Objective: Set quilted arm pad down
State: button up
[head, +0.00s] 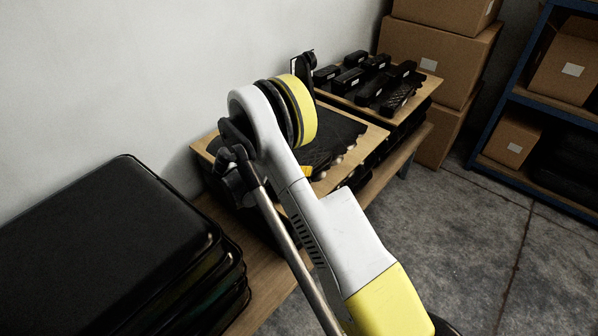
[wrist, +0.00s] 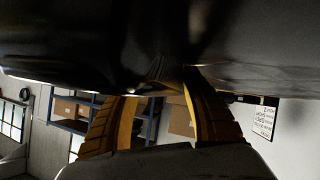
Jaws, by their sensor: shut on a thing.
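My gripper shows in the wrist view (wrist: 160,86) as two yellow ribbed fingers, shut on a dark, smooth-looking pad that fills the top of that view. I take it as the quilted arm pad (wrist: 90,40), though no quilting shows on it there. In the head view my arm hides most of the gripper; only a bit of yellow (head: 306,172) shows beside the arm, above the near wooden-edged tray (head: 372,138). Black quilted material (head: 320,153) shows right by that yellow bit. I cannot tell whether the held pad touches the tray.
The near tray holds dark flat pieces. A farther tray (head: 432,88) holds several black armrest-like parts. Both stand on a wooden bench (head: 268,290). A stack of black padded pieces (head: 100,235) is at left. Cardboard boxes (head: 440,55) and a blue shelf (head: 515,75) stand behind.

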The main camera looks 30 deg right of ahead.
jog(key=o, duration=1.3)
jog(key=shift+o, duration=0.2)
